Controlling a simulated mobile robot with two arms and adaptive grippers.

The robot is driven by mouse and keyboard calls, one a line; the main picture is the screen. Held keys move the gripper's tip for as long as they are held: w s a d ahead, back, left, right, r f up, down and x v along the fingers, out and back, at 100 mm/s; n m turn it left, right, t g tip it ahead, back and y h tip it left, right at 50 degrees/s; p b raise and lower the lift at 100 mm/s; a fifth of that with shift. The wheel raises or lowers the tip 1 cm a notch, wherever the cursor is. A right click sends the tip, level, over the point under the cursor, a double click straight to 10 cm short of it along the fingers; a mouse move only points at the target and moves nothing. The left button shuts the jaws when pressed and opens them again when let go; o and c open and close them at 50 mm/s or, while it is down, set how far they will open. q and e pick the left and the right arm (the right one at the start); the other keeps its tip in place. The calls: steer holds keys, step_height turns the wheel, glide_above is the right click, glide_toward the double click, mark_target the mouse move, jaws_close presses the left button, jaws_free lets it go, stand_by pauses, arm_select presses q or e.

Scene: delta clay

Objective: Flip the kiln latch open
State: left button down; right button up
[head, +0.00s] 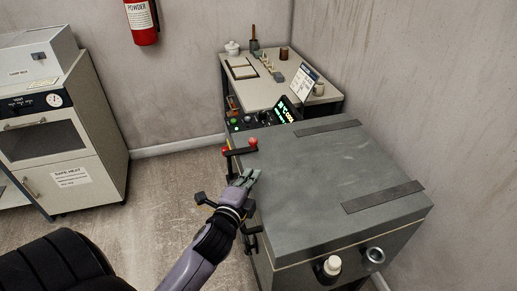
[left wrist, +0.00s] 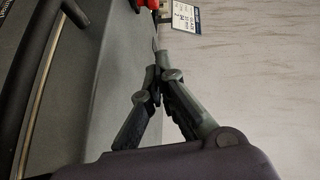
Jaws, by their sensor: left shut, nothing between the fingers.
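The kiln (head: 320,175) is a big grey box with a flat lid at the right of the head view. A dark lever with a red knob (head: 253,143), which looks like the latch, lies along its front left top edge. My left gripper (head: 246,178) is shut and empty, at the kiln's front edge just nearer than the lever and apart from it. In the left wrist view the shut fingers (left wrist: 157,72) point up toward a red part (left wrist: 141,4) cut off by the top border. My right gripper is not in view.
A control panel with a green display (head: 287,110) stands behind the lever. Dark handles (head: 252,238) stick out from the kiln's front side. A worktable (head: 285,92) is behind, and a white cabinet (head: 70,150) is at left. The floor between is clear.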

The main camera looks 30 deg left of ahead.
arm_select(q)
steer(key=shift+w, duration=0.25)
steer(key=p+x, duration=0.1)
steer(key=x, duration=0.6)
steer(key=shift+w+a, duration=0.15)
steer(key=shift+w, duration=0.15)
steer(key=w+a, duration=0.1)
steer(key=w, duration=0.1)
steer(key=w+a+f+p, duration=0.1)
steer(key=a, duration=0.1)
steer(key=shift+w, duration=0.35)
steer(key=shift+w+a+f, duration=0.15)
steer(key=shift+w+a, duration=0.05)
steer(key=shift+a, duration=0.2)
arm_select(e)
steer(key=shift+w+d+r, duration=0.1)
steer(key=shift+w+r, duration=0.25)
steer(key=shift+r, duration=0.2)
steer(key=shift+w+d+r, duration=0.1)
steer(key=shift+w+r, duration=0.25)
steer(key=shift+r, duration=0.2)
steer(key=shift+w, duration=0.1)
arm_select(q)
steer(key=shift+f, duration=0.1)
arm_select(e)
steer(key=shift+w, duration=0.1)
